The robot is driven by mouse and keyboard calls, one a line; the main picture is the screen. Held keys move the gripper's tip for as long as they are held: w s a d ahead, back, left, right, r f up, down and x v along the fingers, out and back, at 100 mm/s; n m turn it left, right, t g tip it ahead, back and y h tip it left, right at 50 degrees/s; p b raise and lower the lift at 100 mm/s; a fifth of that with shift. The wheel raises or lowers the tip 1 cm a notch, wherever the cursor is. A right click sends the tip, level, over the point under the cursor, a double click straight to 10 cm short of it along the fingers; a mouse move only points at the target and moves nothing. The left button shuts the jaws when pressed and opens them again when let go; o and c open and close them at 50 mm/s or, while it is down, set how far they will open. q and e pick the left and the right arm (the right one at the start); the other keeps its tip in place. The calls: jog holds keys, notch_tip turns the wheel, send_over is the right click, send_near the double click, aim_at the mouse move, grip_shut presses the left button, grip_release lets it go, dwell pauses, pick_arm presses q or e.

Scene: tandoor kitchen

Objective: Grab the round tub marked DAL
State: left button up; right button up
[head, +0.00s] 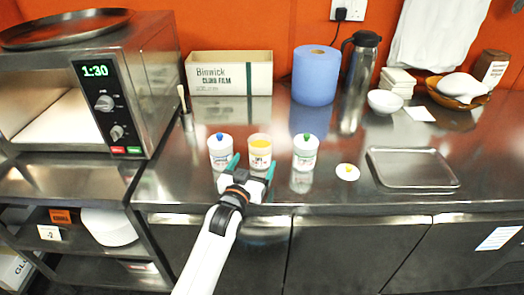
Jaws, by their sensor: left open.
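Three round white tubs stand in a row near the counter's front. The left tub (220,152) has a lid with a blue knob. The middle tub (260,152) has no lid and shows yellow contents. The right tub (305,153) has a lid with a green knob. Their labels are too small to read surely, so I cannot tell which is marked DAL. My left gripper (254,161) is open, its green-tipped fingers pointing at the middle tub, whose lower part it partly hides. I cannot tell whether they touch it. My right gripper is out of view.
A loose white lid with a yellow knob (347,172) lies right of the tubs, beside a metal tray (412,185). Behind stand a film box (230,73), blue paper roll (316,75), flask (359,80) and white bowl (384,102). An oven (140,75) stands left.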

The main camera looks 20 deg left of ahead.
aim_at(257, 157)
pick_arm(q)
jog(key=w, duration=0.3)
jog(key=shift+w, duration=0.2)
jog(key=shift+w+f, duration=0.2)
jog(key=shift+w, duration=0.7)
jog(key=shift+w+f, duration=0.15)
jog(key=shift+w, duration=0.75)
jog(key=shift+w+f, duration=0.2)
jog(key=shift+w, duration=0.7)
jog(key=shift+r, duration=0.1)
jog(key=c, duration=1.3)
